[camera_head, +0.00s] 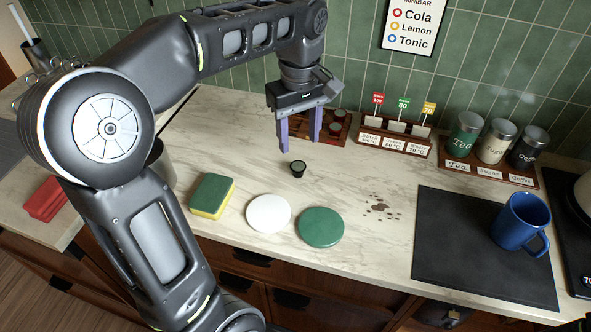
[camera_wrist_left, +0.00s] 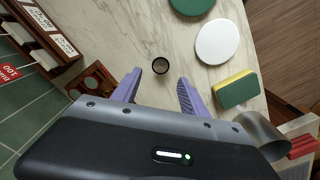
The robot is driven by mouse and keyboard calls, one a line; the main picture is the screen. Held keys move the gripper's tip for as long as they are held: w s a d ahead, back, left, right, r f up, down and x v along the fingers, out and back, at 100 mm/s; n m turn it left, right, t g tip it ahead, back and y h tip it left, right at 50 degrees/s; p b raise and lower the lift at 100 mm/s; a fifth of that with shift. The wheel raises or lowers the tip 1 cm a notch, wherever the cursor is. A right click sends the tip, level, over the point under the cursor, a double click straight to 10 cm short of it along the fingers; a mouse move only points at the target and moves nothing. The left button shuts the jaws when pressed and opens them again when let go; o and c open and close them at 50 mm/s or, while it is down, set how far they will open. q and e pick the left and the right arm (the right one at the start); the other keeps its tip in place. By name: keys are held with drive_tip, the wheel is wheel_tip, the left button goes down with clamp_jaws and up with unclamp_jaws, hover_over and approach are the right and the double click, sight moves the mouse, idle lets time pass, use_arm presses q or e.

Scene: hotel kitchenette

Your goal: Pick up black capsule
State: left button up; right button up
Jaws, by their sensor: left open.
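The black capsule (camera_head: 298,169) stands alone on the pale marble counter, small and round with a lighter top. It also shows in the left wrist view (camera_wrist_left: 160,65), ahead of the fingertips and between their lines. My left gripper (camera_head: 284,148) has purple fingers pointing down and is open and empty. In the head view it hangs above and behind the capsule, slightly to its left, not touching it. In the left wrist view the two fingers (camera_wrist_left: 160,75) are spread wide apart. My right gripper is not clearly in view.
A yellow-green sponge (camera_head: 212,195), a white disc (camera_head: 268,213) and a green disc (camera_head: 321,227) lie in front. A wooden capsule rack (camera_head: 337,127) stands behind the gripper. Brown spots (camera_head: 381,207) mark the counter. A blue mug (camera_head: 520,220) stands on a dark mat (camera_head: 455,260) at right.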

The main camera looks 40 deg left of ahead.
sight(298, 166)
idle(0.3)
use_arm(q)
drive_tip(key=shift+f, duration=1.3)
drive_tip(key=shift+f, duration=2.6)
clamp_jaws()
